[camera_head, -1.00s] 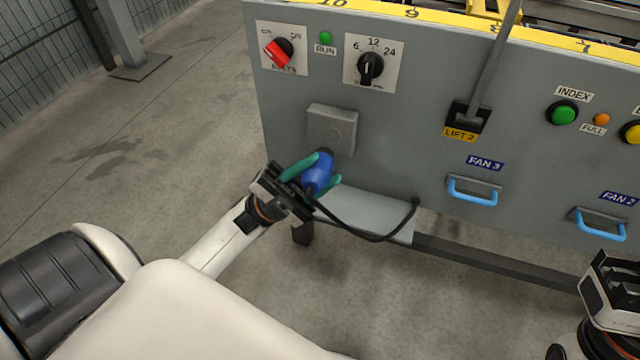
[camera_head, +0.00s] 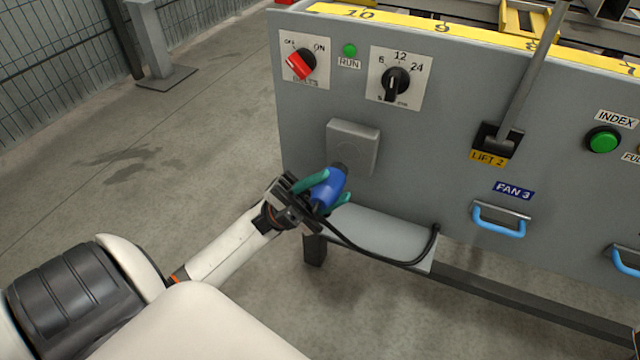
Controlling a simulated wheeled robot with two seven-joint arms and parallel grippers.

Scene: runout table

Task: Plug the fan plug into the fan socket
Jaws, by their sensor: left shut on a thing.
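The fan plug (camera_head: 327,188) is blue with a dark front end and a black cable (camera_head: 370,256) that runs to the panel's lower edge. My left gripper (camera_head: 322,191) is shut on it with its teal fingers, and the plug tilts up toward the panel. My right gripper is out of view.
The grey panel (camera_head: 440,150) carries a red switch (camera_head: 300,65), a black dial (camera_head: 395,83), the LIFT 2 lever (camera_head: 520,90) and a blue FAN 3 handle (camera_head: 498,222). A grey rail (camera_head: 540,305) runs below.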

